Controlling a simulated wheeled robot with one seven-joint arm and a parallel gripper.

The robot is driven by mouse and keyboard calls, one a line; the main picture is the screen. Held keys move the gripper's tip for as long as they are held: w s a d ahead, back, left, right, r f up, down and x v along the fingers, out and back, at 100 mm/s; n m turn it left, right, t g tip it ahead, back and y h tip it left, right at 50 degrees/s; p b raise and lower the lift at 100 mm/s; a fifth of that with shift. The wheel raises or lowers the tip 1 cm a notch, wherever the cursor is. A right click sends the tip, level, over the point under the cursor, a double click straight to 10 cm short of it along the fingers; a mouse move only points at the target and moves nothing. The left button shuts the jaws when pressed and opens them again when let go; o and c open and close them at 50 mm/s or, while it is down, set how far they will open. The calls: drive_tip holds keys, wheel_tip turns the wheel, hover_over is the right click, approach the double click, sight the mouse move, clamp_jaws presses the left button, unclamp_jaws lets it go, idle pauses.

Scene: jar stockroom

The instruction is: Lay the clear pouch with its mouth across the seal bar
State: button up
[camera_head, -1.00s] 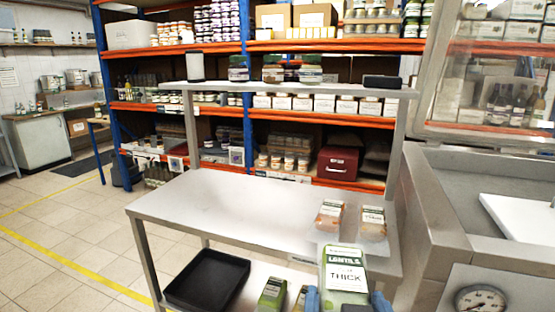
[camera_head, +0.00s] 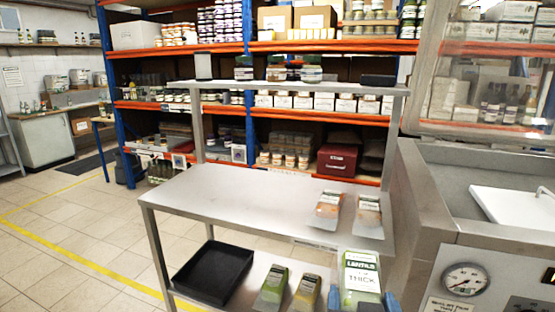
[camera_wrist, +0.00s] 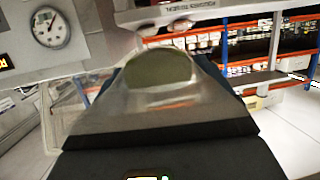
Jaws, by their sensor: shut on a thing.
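The clear pouch (camera_head: 361,284) has a green and white label reading LENTILS and THICK. It is at the bottom of the head view, in front of the steel table. My gripper (camera_head: 363,303) is shut on it; only a bit of blue finger shows beside it. In the wrist view the pouch (camera_wrist: 150,112) spreads out beyond the dark jaws (camera_wrist: 160,145), with a greenish rounded area at its far end. The steel sealing machine (camera_head: 425,205) stands at right with an open well and a white slab (camera_head: 517,208) in it. I cannot make out the seal bar.
The steel table (camera_head: 240,195) carries two pouches (camera_head: 328,208) (camera_head: 368,213) at its right end. Its lower shelf holds a black tray (camera_head: 213,272) and two green-labelled pouches (camera_head: 272,287) (camera_head: 306,292). The machine's clear lid (camera_head: 480,90) is raised. A gauge (camera_head: 465,280) is on its front.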

drive_tip(key=shift+m+h, duration=0.4)
drive_tip(key=shift+m, duration=0.1)
drive_tip(key=w+d+f, duration=0.1)
drive_tip(key=d+f, duration=0.1)
drive_tip(key=f, duration=0.1)
drive_tip(key=w+d+f, duration=0.1)
drive_tip(key=d+f, duration=0.2)
drive_tip(key=w+d+f, duration=0.2)
drive_tip(key=d+f, duration=0.1)
drive_tip(key=f, duration=0.1)
drive_tip(key=shift+d+f, duration=0.1)
drive_tip(key=shift+d, duration=0.1)
drive_tip(key=s+f+n+y, duration=0.1)
drive_tip(key=s+f, duration=0.1)
drive_tip(key=f, duration=0.3)
drive_tip(key=s+f+n+y, duration=0.1)
drive_tip(key=s+f, duration=0.1)
drive_tip(key=f, duration=0.3)
drive_tip(key=s+f+n+y, duration=0.1)
drive_tip(key=s+f+y, duration=0.1)
drive_tip(key=f, duration=0.3)
drive_tip(key=shift+s+d+f, duration=0.1)
drive_tip(key=shift+s+f, duration=0.1)
drive_tip(key=shift+s, duration=0.35)
